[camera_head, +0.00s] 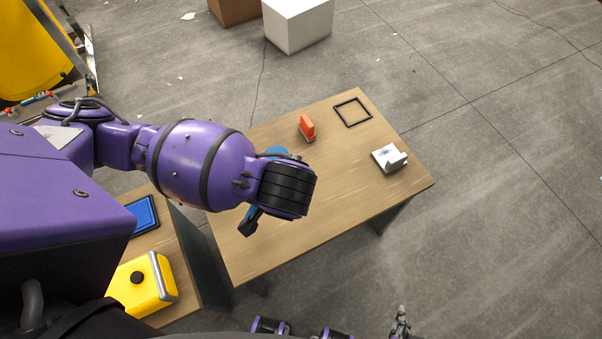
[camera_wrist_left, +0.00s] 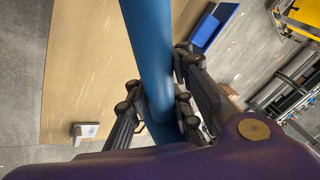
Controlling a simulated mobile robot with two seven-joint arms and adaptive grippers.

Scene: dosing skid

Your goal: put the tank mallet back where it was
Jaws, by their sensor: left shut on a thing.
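My left gripper (camera_wrist_left: 158,76) is shut around a thick blue cylinder (camera_wrist_left: 150,40), which seems to be the tank mallet. In the head view my purple left arm hides the gripper and most of the mallet. A blue part of it (camera_head: 276,152) shows past the wrist, above the wooden table (camera_head: 330,190). A black piece shows below the wrist; I cannot tell what it is. My right gripper (camera_head: 401,322) is small at the bottom edge, apart from the table.
On the table are an orange object (camera_head: 307,128), an empty black square outline (camera_head: 352,112) and a white block-like item (camera_head: 390,158). A second table at left carries a blue tray (camera_head: 132,218) and a yellow case (camera_head: 140,290). A white box (camera_head: 298,25) stands on the floor behind.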

